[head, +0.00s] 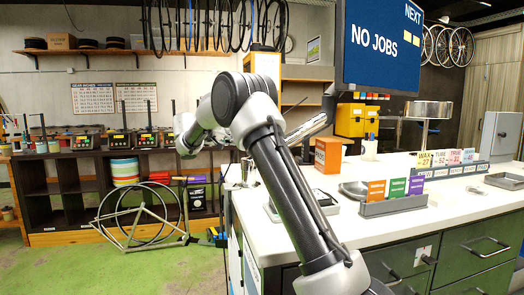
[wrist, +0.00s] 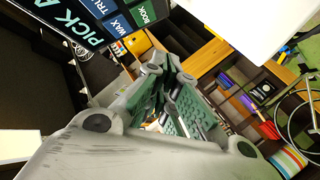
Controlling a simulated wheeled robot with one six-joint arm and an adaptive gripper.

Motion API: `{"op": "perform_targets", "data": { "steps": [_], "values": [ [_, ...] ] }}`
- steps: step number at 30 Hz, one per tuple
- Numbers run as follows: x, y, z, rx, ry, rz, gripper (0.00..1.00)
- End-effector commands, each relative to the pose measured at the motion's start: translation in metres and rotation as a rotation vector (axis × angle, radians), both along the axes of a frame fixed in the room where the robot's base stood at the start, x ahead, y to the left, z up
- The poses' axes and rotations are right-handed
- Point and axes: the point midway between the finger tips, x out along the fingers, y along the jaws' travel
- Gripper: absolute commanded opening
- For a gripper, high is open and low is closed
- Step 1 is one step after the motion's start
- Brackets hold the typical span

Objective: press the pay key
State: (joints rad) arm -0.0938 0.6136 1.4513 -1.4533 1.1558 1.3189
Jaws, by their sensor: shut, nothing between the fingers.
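I cannot make out a key marked pay in either view. In the head view a blue screen (head: 382,50) reads "NO JOBS" and "NEXT", with a row of small coloured blocks (head: 371,96) under it, too small to read. In the wrist view a dark screen (wrist: 92,22) at the upper left reads "PICK A", cut off by the frame, with tiles such as "WAX" and "BOOK". My gripper (wrist: 172,72) is shut and empty in the wrist view, its fingertips apart from that screen. In the head view the fingertips cannot be made out.
A white counter (head: 410,215) carries an orange box (head: 328,155), a grey holder (head: 393,207) with coloured cards, and metal trays. A bike frame (head: 140,225) leans by a dark shelf (head: 75,190). The green floor (head: 60,265) at the left is mostly clear.

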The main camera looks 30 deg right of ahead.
Motion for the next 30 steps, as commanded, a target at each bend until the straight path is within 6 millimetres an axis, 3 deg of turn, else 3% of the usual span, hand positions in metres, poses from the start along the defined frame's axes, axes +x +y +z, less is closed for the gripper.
{"op": "perform_targets", "data": {
  "steps": [5,21,30],
  "values": [
    [-0.004,-0.009,-0.002,0.000,0.002,-0.002,0.00],
    [-0.031,-0.068,-0.021,0.000,0.002,-0.002,0.00],
    [-0.035,-0.078,-0.024,0.000,0.001,0.000,0.00]
  ]
}}
